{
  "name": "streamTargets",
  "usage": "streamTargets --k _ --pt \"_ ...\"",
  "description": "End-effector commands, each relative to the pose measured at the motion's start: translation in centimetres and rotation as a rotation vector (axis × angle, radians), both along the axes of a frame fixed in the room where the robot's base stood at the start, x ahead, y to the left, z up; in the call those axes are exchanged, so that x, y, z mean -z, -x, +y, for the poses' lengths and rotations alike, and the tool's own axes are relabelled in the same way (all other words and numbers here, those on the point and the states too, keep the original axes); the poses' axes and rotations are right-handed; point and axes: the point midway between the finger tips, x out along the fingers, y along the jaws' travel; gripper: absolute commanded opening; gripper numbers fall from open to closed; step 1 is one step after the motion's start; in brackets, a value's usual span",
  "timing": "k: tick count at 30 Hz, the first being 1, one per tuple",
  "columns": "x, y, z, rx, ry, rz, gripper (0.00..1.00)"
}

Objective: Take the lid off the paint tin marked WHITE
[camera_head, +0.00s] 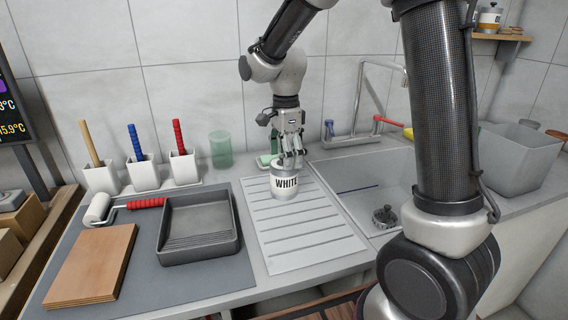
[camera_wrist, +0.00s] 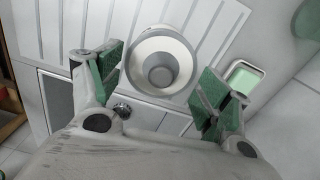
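The paint tin marked WHITE (camera_head: 285,186) stands upright on the ribbed drainboard, left of the sink. Its lid (camera_wrist: 160,48) is on, seen from above in the wrist view as a pale round top with a grey knob (camera_wrist: 161,70) in the middle. My gripper (camera_head: 291,158) is over the tin, pointing down, with its fingertips close to the lid. In the wrist view my gripper (camera_wrist: 163,85) is open, with one green-padded finger on each side of the knob. Neither finger appears to touch the knob. The exact height of the fingertips above the lid is hard to tell.
A grey paint tray (camera_head: 236,240) and a wooden board (camera_head: 92,265) lie left of the drainboard (camera_head: 310,240). A green cup (camera_head: 220,150) and white pots with brushes stand behind. The sink (camera_head: 385,190) and tap (camera_head: 362,95) are right. Another tin (camera_head: 490,18) sits on the shelf.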

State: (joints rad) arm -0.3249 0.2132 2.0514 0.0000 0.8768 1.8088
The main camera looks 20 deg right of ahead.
Motion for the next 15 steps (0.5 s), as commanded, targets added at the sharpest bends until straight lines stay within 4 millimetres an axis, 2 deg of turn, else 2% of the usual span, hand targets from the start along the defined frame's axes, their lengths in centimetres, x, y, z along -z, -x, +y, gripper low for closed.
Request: streamTargets --k 1,7,11,15 --pt "-0.01 0.00 0.00 0.000 0.000 0.000 0.59" --pt "-0.01 0.01 0.00 0.000 0.000 0.000 0.23" --pt "0.04 0.01 0.00 0.000 0.000 0.001 0.05" --pt "0.09 0.04 -0.01 0.000 0.000 0.002 0.05"
